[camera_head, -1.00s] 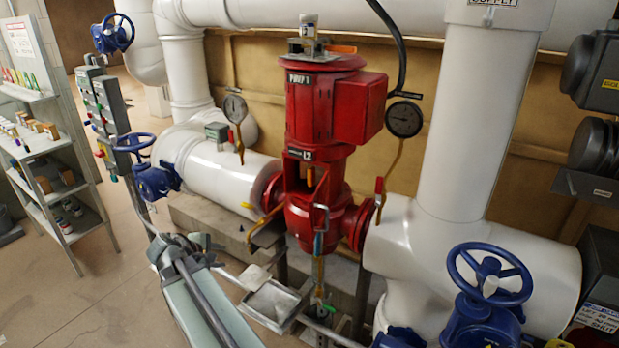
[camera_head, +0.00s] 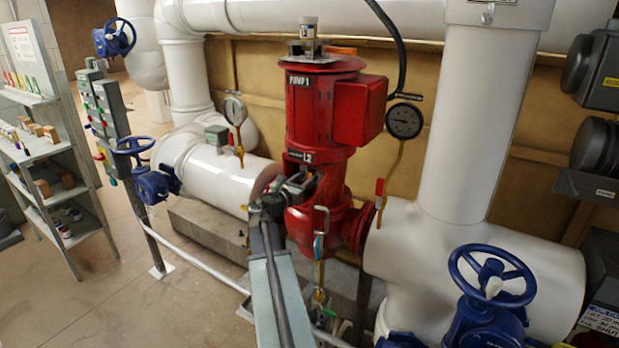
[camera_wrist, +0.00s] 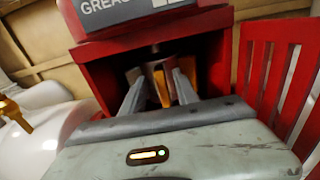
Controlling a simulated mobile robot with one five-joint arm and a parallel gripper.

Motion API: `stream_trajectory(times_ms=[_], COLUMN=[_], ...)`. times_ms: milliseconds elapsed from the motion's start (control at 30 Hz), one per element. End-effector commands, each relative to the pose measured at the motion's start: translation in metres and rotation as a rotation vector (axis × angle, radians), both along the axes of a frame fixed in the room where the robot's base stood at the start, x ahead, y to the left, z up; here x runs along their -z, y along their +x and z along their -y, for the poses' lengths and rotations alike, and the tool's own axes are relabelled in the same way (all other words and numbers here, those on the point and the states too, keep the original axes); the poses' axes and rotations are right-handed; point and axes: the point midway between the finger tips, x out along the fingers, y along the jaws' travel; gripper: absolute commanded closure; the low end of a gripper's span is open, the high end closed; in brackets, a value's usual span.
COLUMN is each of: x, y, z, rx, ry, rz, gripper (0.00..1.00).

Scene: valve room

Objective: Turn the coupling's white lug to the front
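The red pump (camera_head: 322,115) stands between two white pipes, with an opening in its housing below the "L2" label. In the wrist view, the coupling (camera_wrist: 172,83) sits inside this red opening (camera_wrist: 95,75). An orange strip (camera_wrist: 161,88) shows on its near side, and pale parts show beside it. I cannot tell which part is the white lug. My gripper (camera_wrist: 158,92) is open, its two grey fingers reaching into the opening on either side of the coupling. Contact with it cannot be told. In the head view, my gripper (camera_head: 300,185) is at the opening and hides the coupling.
Red slats (camera_wrist: 280,65) stand close to the right of my gripper in the wrist view. A gauge (camera_head: 404,121) and a red-handled lever (camera_head: 380,190) are right of the pump. A blue handwheel (camera_head: 492,278) is at the lower right.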

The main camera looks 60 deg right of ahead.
Motion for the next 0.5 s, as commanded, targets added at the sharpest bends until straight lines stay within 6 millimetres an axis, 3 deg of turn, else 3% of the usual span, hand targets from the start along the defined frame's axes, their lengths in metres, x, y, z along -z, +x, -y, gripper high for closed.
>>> stream_trajectory(times_ms=[100,333,467,500], x=[0.0001,0.0002,0.0002,0.0002], y=[0.0001,-0.0007,-0.0009,-0.0009], z=[0.0162,0.0173,0.0173,0.0173], rx=[0.002,0.001,0.001,0.001], ry=[0.000,0.001,0.001,0.001], rz=[0.001,0.001,0.001,0.001], gripper=[0.64,0.64,0.97,1.00])
